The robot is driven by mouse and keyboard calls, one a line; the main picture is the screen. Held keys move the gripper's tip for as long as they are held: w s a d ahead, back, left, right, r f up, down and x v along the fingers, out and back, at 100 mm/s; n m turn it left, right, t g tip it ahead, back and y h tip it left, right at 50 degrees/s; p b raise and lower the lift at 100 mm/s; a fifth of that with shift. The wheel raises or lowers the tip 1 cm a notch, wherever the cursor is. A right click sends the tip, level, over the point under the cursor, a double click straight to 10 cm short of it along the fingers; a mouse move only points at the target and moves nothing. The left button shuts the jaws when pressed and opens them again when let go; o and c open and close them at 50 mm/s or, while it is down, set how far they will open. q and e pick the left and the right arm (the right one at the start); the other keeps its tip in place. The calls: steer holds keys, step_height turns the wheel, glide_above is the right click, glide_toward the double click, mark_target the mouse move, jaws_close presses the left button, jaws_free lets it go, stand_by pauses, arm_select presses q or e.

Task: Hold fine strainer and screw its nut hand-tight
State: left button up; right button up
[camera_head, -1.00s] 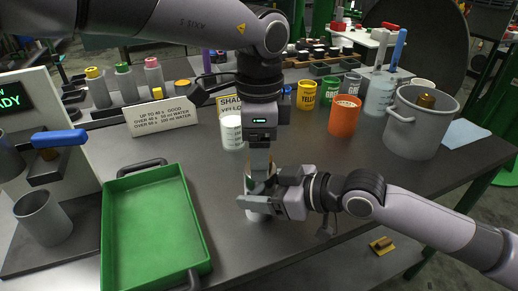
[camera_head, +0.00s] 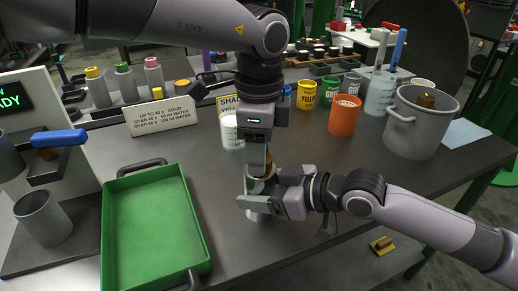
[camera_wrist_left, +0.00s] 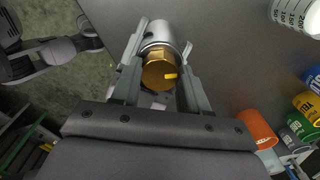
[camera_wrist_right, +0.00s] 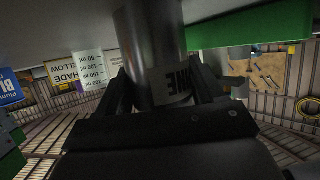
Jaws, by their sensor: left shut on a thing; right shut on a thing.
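The fine strainer is a grey metal cylinder standing upright on the table, mostly hidden between my grippers in the head view (camera_head: 256,186). In the right wrist view its dark body (camera_wrist_right: 150,50) carries a label with partly visible letters. My right gripper (camera_head: 262,205) comes in from the right and is shut around the body. The brass hex nut (camera_wrist_left: 160,72) sits on top of the strainer, with a bright yellow mark on it. My left gripper (camera_wrist_left: 160,60) points down from above with its fingers on both sides of the nut, shut on it.
A green tray (camera_head: 112,235) lies to the left, beside a stand with a blue handle (camera_head: 60,138). A measuring cup (camera_head: 231,132), an orange cup (camera_head: 344,116) and a grey pot (camera_head: 430,97) stand behind. The table between the strainer and the tray is clear.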

arm_select(q)
steer(key=m, duration=1)
steer(key=shift+w+m, duration=0.1)
steer(key=shift+m, duration=0.3)
steer(key=m, duration=1.1)
stand_by(0.3)
steer(key=o, duration=1)
steer(key=shift+o, duration=0.3)
steer(key=shift+d, duration=0.1)
